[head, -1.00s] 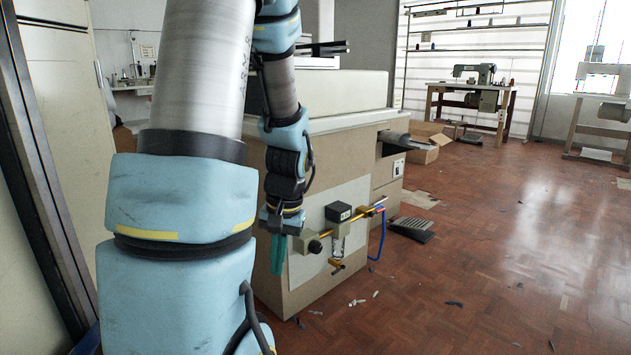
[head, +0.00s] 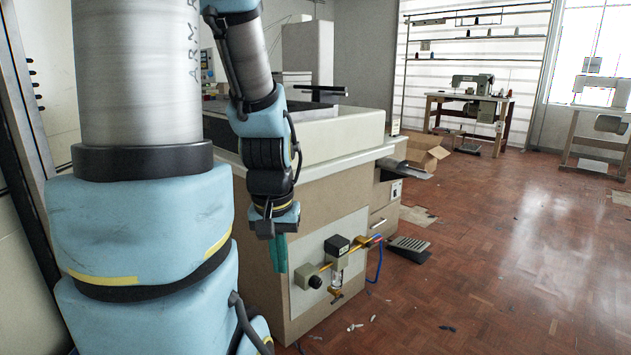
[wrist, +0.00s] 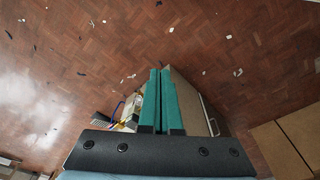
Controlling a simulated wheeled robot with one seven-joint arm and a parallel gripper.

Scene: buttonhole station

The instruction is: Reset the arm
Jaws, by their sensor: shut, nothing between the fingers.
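My gripper (head: 279,252) hangs fingers down at the end of my blue and grey arm, in front of the beige machine cabinet (head: 262,190) in the head view. In the wrist view its two teal fingers (wrist: 160,98) lie together, shut, with nothing between them. Nothing is held. My upper arm fills the left of the head view and hides part of the cabinet's left side.
An air regulator with a yellow pipe (head: 335,265) sticks out of the cabinet, close right of my gripper. A foot pedal (head: 410,248) and an open cardboard box (head: 427,152) stand on the parquet floor. The floor at right is mostly clear, with small scraps.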

